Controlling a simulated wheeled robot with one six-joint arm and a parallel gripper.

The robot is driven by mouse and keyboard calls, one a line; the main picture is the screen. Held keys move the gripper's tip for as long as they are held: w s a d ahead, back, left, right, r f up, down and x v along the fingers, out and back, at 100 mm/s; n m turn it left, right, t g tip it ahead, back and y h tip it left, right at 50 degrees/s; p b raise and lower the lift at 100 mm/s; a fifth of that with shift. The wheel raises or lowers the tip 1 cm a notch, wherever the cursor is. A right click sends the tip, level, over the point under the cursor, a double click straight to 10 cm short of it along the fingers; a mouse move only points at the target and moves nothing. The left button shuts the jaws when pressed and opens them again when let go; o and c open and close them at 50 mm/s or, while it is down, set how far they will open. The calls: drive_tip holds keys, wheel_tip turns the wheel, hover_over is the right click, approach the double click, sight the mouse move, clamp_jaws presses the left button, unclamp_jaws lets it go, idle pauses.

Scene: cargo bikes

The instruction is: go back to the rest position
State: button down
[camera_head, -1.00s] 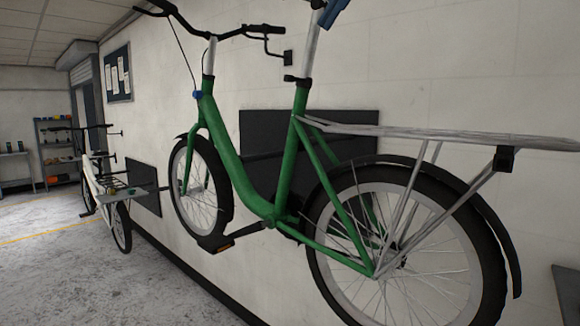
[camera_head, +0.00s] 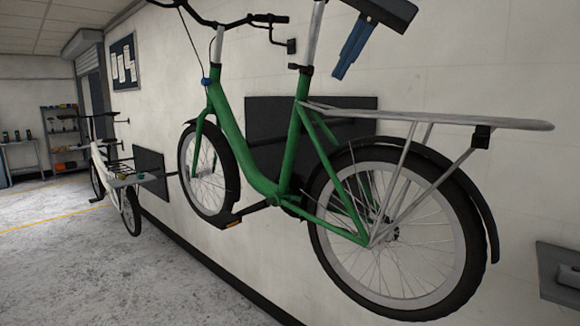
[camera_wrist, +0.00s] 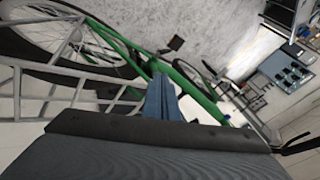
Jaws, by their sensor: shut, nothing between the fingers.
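My gripper (camera_head: 341,70) hangs in from the top edge of the head view, a dark body with blue fingers pointing down. The fingers are together and empty. In the picture it is above the rear rack of a green bike (camera_head: 232,140) mounted on the wall. In the wrist view the closed blue fingers (camera_wrist: 162,98) stand out in the middle, in front of the green frame (camera_wrist: 190,85) and the metal rack (camera_wrist: 80,95). No contact with the bike is visible.
A white bike (camera_head: 112,170) with a front carrier is farther left along the wall. Shelves (camera_head: 65,140) and a notice board (camera_head: 123,62) are at the back. A grey bracket (camera_head: 562,272) sits at the lower right. The concrete floor (camera_head: 130,275) at the left is clear.

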drive_tip(key=s+d+f+g+h+b, duration=0.1)
drive_tip(key=d+f, duration=0.2)
drive_tip(key=f, duration=1.2)
drive_tip(key=d+f+g+h, duration=0.1)
drive_tip(key=d+f+h, duration=0.1)
drive_tip(key=f, duration=1.3)
drive_tip(key=s+d+f+n+g, duration=0.1)
drive_tip(key=s+d+f, duration=0.1)
drive_tip(key=s+f, duration=0.6)
drive_tip(key=s+d+f+n+g+h+b, duration=0.1)
drive_tip(key=s+d+f+n, duration=0.1)
drive_tip(key=s+f, duration=0.6)
wheel_tip(320, 180, down, 8)
drive_tip(key=shift+s+r+h, duration=0.2)
drive_tip(key=shift+s+h, duration=0.1)
drive_tip(key=shift+s, duration=0.1)
